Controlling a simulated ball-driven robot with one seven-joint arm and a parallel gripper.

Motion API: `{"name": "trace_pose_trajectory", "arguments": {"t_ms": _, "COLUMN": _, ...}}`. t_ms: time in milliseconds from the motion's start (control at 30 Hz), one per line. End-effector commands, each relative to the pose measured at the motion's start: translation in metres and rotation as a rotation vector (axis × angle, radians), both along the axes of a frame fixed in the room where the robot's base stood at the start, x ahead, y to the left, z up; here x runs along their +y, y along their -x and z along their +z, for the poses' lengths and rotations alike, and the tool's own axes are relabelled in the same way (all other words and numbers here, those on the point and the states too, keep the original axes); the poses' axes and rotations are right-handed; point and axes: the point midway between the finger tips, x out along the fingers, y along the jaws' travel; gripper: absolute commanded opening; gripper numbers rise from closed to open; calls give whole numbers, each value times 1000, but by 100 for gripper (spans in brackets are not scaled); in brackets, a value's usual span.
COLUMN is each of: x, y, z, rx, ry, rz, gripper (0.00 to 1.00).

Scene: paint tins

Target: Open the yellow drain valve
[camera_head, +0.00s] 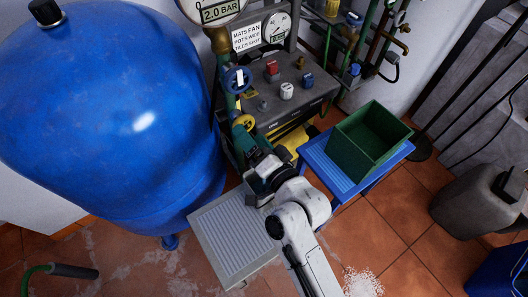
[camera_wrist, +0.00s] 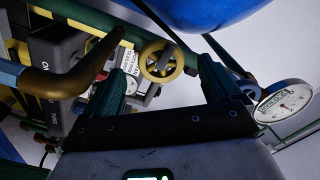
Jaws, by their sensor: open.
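The yellow drain valve (camera_head: 243,122) is a small handwheel low on the green vertical pipe beside the blue tank. My gripper (camera_head: 255,157) is just below the wheel in the head view, partly hidden by my own wrist. Its green fingers (camera_wrist: 167,72) are spread apart with nothing held. I cannot tell the exact gap between the fingertips and the wheel. A dark part crosses the wheel's upper right edge.
A blue handwheel (camera_head: 237,79) sits above on the same pipe. The blue tank (camera_head: 110,110) fills the left. A grey control box (camera_head: 287,92) with knobs stands behind right. A green crate (camera_head: 366,140) rests on a blue stool (camera_head: 330,168). A grey ridged platform (camera_head: 230,235) lies below my wrist.

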Motion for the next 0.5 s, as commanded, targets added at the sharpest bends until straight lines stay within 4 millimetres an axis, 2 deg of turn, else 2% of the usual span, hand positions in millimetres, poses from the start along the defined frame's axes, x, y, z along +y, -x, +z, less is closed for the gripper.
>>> {"name": "trace_pose_trajectory", "arguments": {"t_ms": 200, "x": -21, "y": 32, "z": -2, "rx": 3, "ry": 0, "rz": 1, "gripper": 90}}
{"name": "trace_pose_trajectory", "arguments": {"t_ms": 500, "x": -31, "y": 47, "z": 0, "rx": 0, "ry": 0, "rz": 1, "gripper": 90}}
